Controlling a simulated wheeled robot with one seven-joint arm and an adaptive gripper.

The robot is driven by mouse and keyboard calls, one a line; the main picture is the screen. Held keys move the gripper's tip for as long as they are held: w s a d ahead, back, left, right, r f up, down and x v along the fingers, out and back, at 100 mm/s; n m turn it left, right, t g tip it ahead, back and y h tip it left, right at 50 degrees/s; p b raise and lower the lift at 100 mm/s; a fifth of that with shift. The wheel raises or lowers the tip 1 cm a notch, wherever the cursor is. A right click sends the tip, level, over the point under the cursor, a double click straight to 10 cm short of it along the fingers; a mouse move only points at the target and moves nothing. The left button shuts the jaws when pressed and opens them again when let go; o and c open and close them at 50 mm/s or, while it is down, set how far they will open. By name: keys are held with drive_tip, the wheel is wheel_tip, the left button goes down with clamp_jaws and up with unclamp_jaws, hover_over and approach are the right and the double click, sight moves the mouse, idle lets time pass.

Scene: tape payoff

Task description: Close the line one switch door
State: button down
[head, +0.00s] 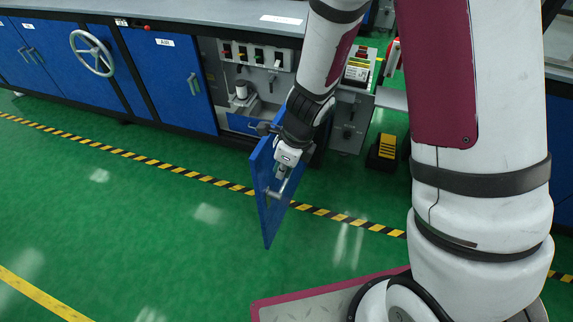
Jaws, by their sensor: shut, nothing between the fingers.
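A blue door (266,202) stands swung open from the bench front, jutting out toward me over the floor near the middle of the head view. It has a metal handle (287,187) on its right-hand face. My gripper (282,171) is shut and empty, pointing down beside that face near the handle. I cannot tell whether it touches the door or handle. The arm hides the door's upper right part. Behind it, the open compartment (235,75) shows a grey panel with several switches. No label shows on the door.
Shut blue doors (178,85) and a handwheel (92,54) line the bench to the left. A grey box (350,118) and a yellow-black pedal (385,150) stand to the right. Green floor (130,230) in front is clear, crossed by striped tape (160,165).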

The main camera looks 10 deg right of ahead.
drive_tip(key=shift+w+a+r+p, duration=0.1)
drive_tip(key=shift+w+a, duration=0.2)
drive_tip(key=shift+a, duration=0.2)
drive_tip(key=shift+w+a+r+p, duration=0.15)
drive_tip(key=shift+w+a, duration=0.1)
drive_tip(key=shift+a, duration=0.2)
drive_tip(key=shift+w+a+f+p, duration=0.1)
drive_tip(key=shift+w+a, duration=0.2)
drive_tip(key=shift+a, duration=0.2)
drive_tip(key=shift+a+r, duration=0.1)
